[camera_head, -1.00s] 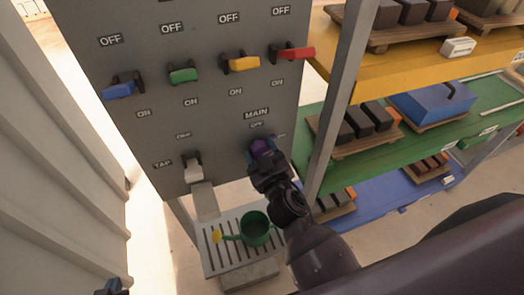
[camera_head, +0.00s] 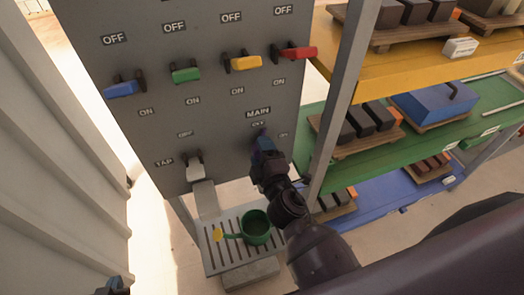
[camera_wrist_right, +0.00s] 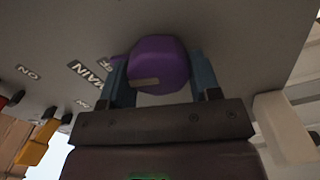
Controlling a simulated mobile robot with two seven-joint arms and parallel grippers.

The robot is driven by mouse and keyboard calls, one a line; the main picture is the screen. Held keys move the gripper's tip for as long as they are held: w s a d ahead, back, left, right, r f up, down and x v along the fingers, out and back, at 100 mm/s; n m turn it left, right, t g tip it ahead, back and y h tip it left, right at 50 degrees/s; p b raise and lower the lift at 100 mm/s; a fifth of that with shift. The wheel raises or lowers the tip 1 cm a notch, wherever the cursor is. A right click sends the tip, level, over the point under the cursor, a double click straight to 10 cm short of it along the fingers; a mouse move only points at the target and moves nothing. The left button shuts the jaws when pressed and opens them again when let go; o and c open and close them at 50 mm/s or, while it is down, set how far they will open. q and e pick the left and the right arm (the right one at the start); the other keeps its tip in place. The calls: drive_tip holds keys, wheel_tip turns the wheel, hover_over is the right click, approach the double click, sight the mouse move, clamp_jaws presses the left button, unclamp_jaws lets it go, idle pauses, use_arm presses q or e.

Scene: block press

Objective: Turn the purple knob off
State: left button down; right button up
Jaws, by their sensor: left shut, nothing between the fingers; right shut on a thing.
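The purple knob (camera_wrist_right: 158,60) is on the grey panel under the MAIN label. It fills the space between the blue fingers of my right gripper (camera_wrist_right: 161,78) in the right wrist view. A tan mark shows on its face. In the head view my right gripper (camera_head: 264,142) covers most of the knob, and only a little purple (camera_head: 261,132) shows. My right gripper is shut on the knob. My left gripper (camera_head: 113,285) shows only partly at the bottom left edge, shut and empty, away from the panel.
Blue (camera_head: 121,89), green (camera_head: 186,75), yellow (camera_head: 245,62) and red (camera_head: 298,53) levers line the panel above. A white tap lever (camera_head: 196,171) is left of the knob. A green watering can (camera_head: 255,228) stands on the slatted tray below. A post (camera_head: 338,100) and loaded shelves are close right.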

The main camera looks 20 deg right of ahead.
drive_tip(key=shift+n, duration=1.6)
drive_tip(key=o, duration=0.9)
drive_tip(key=s+b, duration=0.2)
drive_tip(key=s, duration=0.8)
drive_tip(key=shift+s+d, duration=0.15)
drive_tip(key=shift+s, duration=0.25)
